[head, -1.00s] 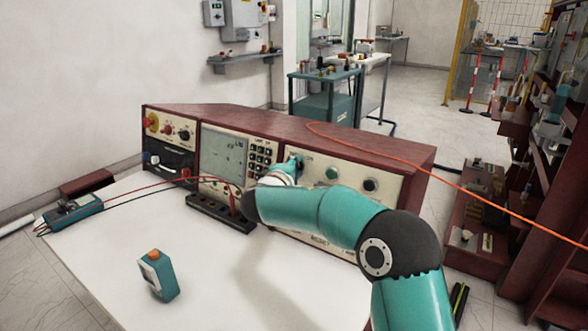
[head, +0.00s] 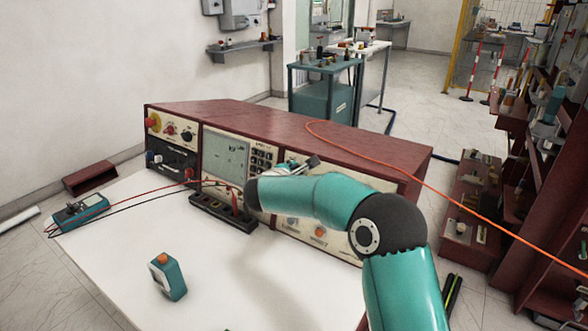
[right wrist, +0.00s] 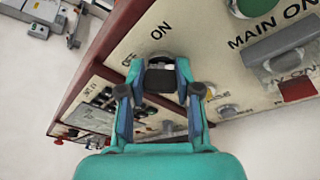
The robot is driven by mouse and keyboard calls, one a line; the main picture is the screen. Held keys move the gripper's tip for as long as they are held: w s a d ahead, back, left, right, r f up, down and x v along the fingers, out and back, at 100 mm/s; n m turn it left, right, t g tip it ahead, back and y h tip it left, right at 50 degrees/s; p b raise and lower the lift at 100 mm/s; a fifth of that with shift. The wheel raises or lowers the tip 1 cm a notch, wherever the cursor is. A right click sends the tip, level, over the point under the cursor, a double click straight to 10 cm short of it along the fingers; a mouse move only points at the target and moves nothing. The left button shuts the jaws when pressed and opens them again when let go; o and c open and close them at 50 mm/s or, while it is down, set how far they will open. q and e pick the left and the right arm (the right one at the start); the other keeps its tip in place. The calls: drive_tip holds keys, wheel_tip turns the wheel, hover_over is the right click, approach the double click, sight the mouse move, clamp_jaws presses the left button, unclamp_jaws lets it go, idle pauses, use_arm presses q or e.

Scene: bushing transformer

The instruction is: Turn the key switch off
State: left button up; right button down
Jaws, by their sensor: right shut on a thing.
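The right gripper (right wrist: 160,78) is at the front panel of the maroon-cased console (head: 365,145). In the right wrist view its two teal fingers are shut on a small dark key switch (right wrist: 160,84) with a pale top edge, below the printed word ON. In the head view the right gripper (head: 306,164) is small at the panel, and my right arm hides the switch and part of the panel. The exact angle of the key is hard to tell. My left gripper is not in view.
On the panel near the gripper are a green button (right wrist: 252,6), a grey handle (right wrist: 284,45) and a red part (right wrist: 298,89). An orange cable (head: 440,178) crosses the console top.

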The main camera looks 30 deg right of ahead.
drive_tip(key=shift+f, duration=0.4)
drive_tip(key=c, duration=0.8)
unclamp_jaws()
drive_tip(key=shift+r, duration=0.15)
drive_tip(key=shift+r, duration=0.1)
drive_tip(key=shift+s+a+r, duration=0.1)
drive_tip(key=shift+a, duration=0.15)
drive_tip(key=v, duration=1.1)
drive_tip(key=shift+s+a, duration=0.15)
